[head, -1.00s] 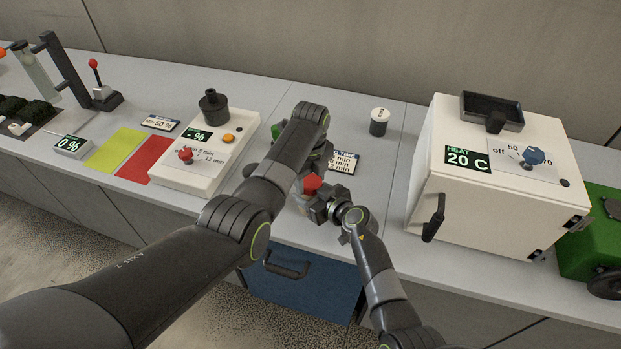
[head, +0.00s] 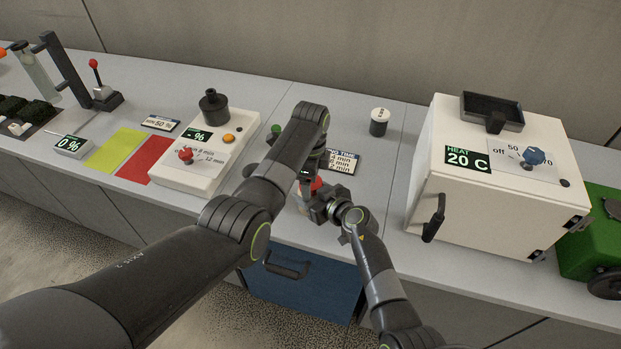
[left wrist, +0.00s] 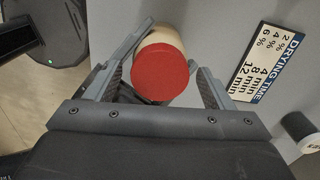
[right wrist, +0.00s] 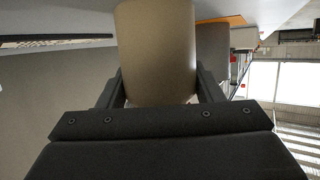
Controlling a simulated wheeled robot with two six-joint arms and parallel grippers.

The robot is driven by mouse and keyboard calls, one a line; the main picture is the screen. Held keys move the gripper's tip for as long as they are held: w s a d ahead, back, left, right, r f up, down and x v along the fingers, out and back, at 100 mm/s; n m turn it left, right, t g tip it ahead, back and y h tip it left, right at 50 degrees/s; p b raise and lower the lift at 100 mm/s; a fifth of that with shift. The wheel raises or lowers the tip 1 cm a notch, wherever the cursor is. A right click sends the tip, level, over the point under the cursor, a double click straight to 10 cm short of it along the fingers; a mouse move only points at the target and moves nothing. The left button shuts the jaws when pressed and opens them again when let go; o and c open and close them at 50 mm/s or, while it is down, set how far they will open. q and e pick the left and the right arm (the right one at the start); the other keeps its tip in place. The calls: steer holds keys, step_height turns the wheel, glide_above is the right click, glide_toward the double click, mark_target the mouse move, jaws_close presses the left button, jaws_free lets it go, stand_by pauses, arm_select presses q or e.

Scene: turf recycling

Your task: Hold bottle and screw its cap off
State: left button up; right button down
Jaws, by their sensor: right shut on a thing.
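The bottle is beige with a red cap (head: 317,184). It stands upright above the front of the counter, mostly hidden in the head view by my grippers. My right gripper (head: 322,208) is shut on the bottle's body (right wrist: 155,50), which fills the space between its fingers in the right wrist view. My left gripper (head: 309,180) points down over the bottle from above. In the left wrist view the red cap (left wrist: 162,75) lies between its open fingers (left wrist: 165,85), with a visible gap at the right finger. Contact at the left finger is unclear.
A drying time sign (head: 341,161) lies behind the bottle, with a dark pot with a white lid (head: 380,121) farther back. A white heater box (head: 500,175) stands to the right. A white control panel (head: 205,150) lies to the left.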

arm_select(q)
steer(key=shift+r, duration=2.25)
steer(key=shift+c, duration=0.3)
step_height(320, 180, up, 3)
steer(key=m, duration=0.5)
steer(key=shift+r, duration=0.15)
steer(key=shift+f+m, duration=0.3)
steer(key=shift+f, duration=3.6)
steer(key=c, duration=1)
steer(key=n, duration=0.6)
steer(key=shift+n, duration=0.4)
